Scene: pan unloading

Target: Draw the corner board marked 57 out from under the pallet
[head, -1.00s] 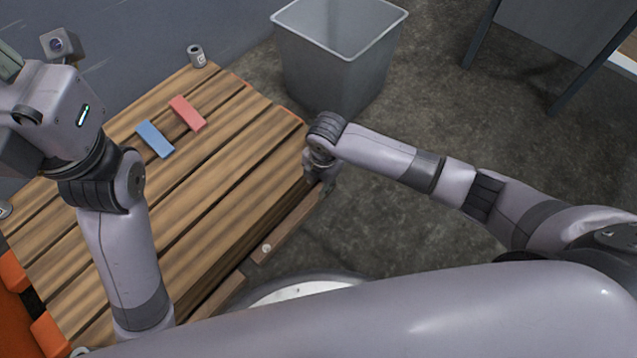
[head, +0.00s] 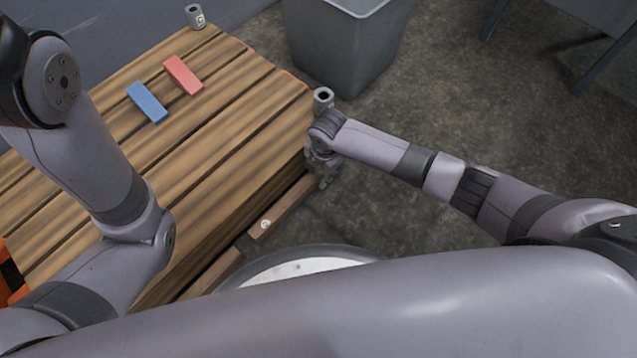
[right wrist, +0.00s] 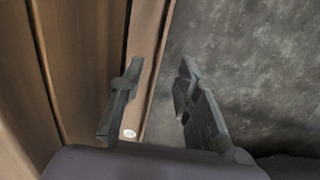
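A brown board (head: 288,206) with a round white mark lies along the lower right side of the wooden pallet (head: 215,130). A second brown board (head: 213,272) lies nearer to me along the same side. I cannot read 57 on either. My right gripper (head: 325,178) is beside the pallet's right edge, at the far end of the first board. In the right wrist view the gripper (right wrist: 157,95) is open, its left finger over the board (right wrist: 150,55) and its right finger over bare floor. My left arm reaches over the pallet's left side; its gripper is out of view.
A blue block (head: 147,102) and a red block (head: 183,76) lie on the pallet. Grey cylinders stand at its far corner (head: 195,16) and right corner (head: 323,97). A grey bin (head: 345,50) stands behind. Orange parts (head: 8,270) are at left.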

